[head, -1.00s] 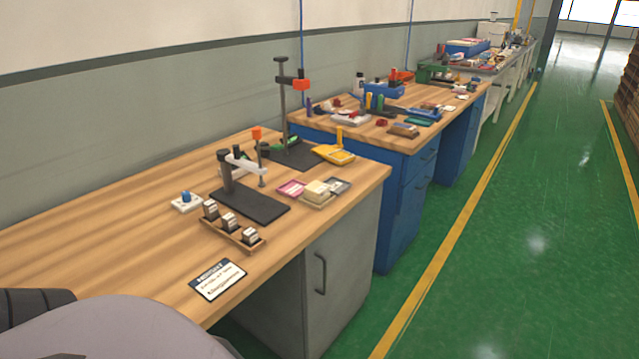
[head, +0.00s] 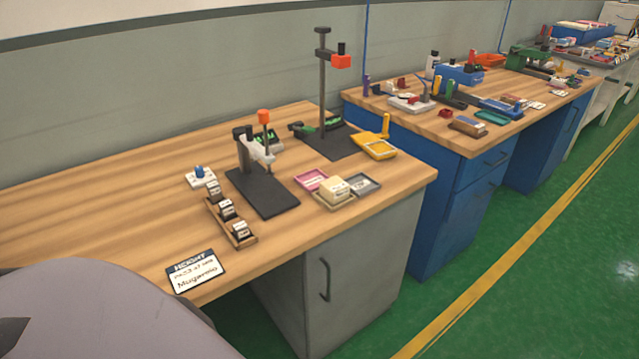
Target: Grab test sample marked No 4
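A narrow wooden rack (head: 228,224) on the near wooden bench holds several small dark samples with white labels: one at the back (head: 214,191), one in the middle (head: 226,209) and one at the front (head: 240,229). The marks on the labels are too small to read, so I cannot tell which is No 4. A cream block or stack of cards (head: 335,188) lies in a small tray further right, with unreadable marks. Neither of my grippers shows in the head view; only a grey rounded part of mine fills the lower left.
A test stand (head: 262,192) with a black base stands right of the rack, a taller stand (head: 325,139) behind it. A sign card (head: 196,272) lies at the front edge. The wooden bench (head: 90,225) is bare at left. A blue bench (head: 440,215) stands beyond; green floor (head: 500,325) is clear at right.

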